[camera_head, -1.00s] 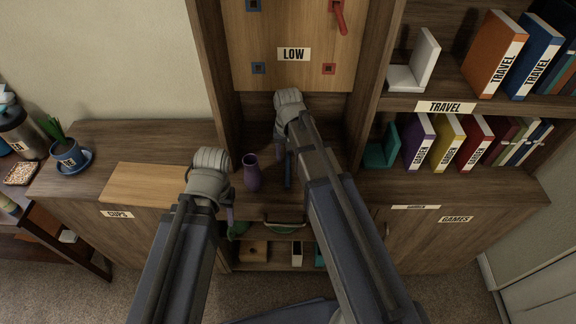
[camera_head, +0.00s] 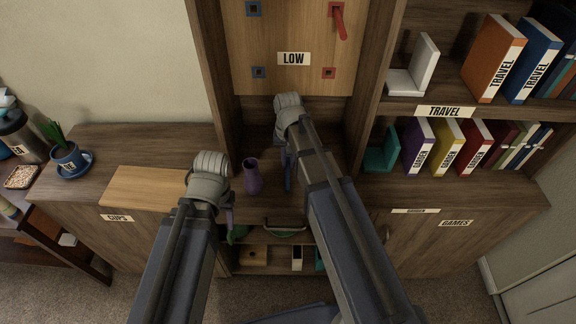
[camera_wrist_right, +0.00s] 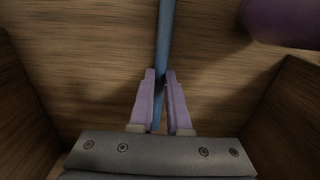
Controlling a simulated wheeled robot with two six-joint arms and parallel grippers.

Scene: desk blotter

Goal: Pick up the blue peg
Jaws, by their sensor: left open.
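The blue peg (camera_head: 289,175) is a thin rod in the recess below the board, right of the purple vase. In the right wrist view the blue peg (camera_wrist_right: 165,35) runs down between the two purple fingers of my right gripper (camera_wrist_right: 161,78). The fingers sit close on both sides of it, with a dark strip beside the right finger, so I cannot tell whether they grip it. In the head view my right gripper (camera_head: 283,158) is partly hidden behind its own wrist. My left gripper (camera_head: 229,218) is open and empty, in front of the cabinet, left of the vase.
The purple vase (camera_head: 253,177) stands close left of the peg and also shows in the right wrist view (camera_wrist_right: 285,20). The board (camera_head: 293,82) with square holes and a red peg (camera_head: 339,20) rises behind. Wooden side walls bound the recess. Books stand on shelves at right.

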